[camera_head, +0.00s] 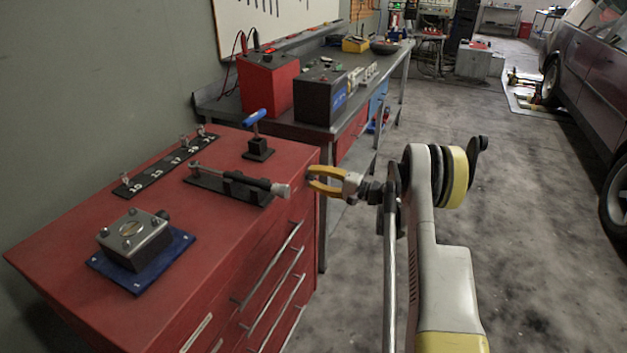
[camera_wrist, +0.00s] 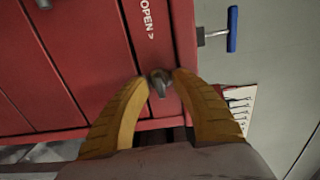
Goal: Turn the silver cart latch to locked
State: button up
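The silver cart latch (camera_wrist: 161,86) is a small metal knob with a short lever on the red cart face in the wrist view. White lettering reading "OPEN" with an arrow (camera_wrist: 148,20) is beside it. My gripper (camera_wrist: 160,74) has its yellow fingers on either side of the latch, with a narrow gap visible, so it looks open; contact cannot be judged. In the head view my gripper (camera_head: 314,180) is by the right end of the red cart (camera_head: 70,235), its fingers apart. I cannot make out the latch in that view.
On the cart top are a blue T-handle (camera_head: 255,118), a black-handled tool (camera_head: 235,186), a numbered peg strip (camera_head: 165,165) and a metal box on a blue plate (camera_head: 135,240). A workbench (camera_head: 340,140) stands behind. The floor to the right is open, with a car (camera_head: 590,80) beyond.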

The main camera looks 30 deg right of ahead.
grip_shut()
jog(key=shift+n, duration=0.4)
jog(key=n, duration=0.6)
jog(key=shift+n, duration=0.3)
jog(key=n, duration=1)
jog(key=shift+n, duration=0.4)
